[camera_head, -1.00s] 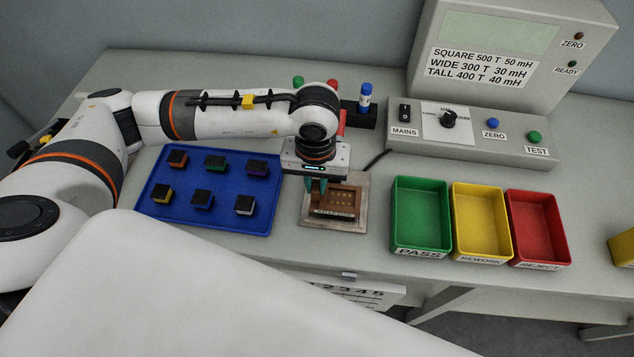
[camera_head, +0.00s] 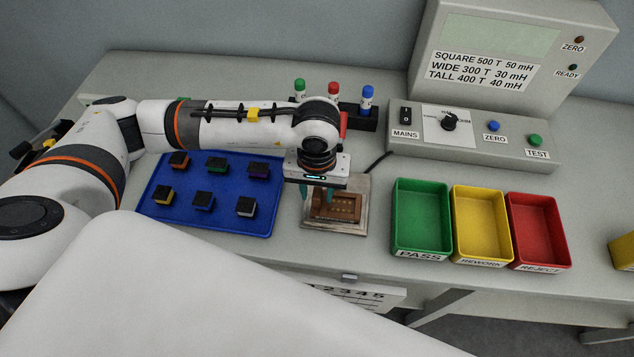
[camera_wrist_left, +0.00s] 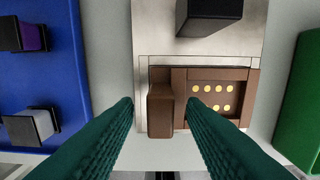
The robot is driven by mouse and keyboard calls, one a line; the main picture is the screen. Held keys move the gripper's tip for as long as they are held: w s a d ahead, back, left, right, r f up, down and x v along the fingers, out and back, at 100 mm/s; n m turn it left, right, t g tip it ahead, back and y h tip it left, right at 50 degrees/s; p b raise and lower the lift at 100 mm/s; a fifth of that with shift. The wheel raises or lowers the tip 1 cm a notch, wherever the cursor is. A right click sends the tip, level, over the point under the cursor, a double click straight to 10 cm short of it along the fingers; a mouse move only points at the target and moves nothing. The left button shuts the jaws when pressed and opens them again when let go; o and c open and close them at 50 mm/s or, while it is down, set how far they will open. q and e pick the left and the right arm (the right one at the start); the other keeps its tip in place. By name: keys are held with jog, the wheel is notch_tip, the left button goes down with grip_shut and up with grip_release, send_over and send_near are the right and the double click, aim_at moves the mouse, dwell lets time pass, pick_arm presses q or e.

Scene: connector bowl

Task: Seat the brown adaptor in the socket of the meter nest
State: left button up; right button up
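The brown adaptor (camera_head: 345,208) with gold contacts lies in the meter nest (camera_head: 358,186), a pale metal plate. In the left wrist view the adaptor (camera_wrist_left: 212,92) is within the frame of the nest (camera_wrist_left: 150,30), and a raised brown block (camera_wrist_left: 160,110) stands at its left end. Whether the adaptor is fully down cannot be told. My left gripper (camera_head: 319,200) is over the nest, pointing down. In the wrist view its green fingers (camera_wrist_left: 161,104) are apart, with the raised block between them and gaps on both sides. My right gripper is not in view.
A dark block (camera_wrist_left: 208,14) stands at the nest's back. A blue tray (camera_head: 225,226) with several small dark blocks is left of the nest. Green (camera_head: 421,250), yellow (camera_head: 480,258) and red bins (camera_head: 538,262) stand right. The meter (camera_head: 470,145) and marker pens (camera_head: 366,98) are behind.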

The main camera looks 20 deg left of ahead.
pick_arm(q)
notch_tip(320, 180, up, 12)
jog(key=b, duration=0.2)
jog(key=shift+r+b, duration=0.15)
jog(key=shift+b, duration=0.2)
dwell(0.3)
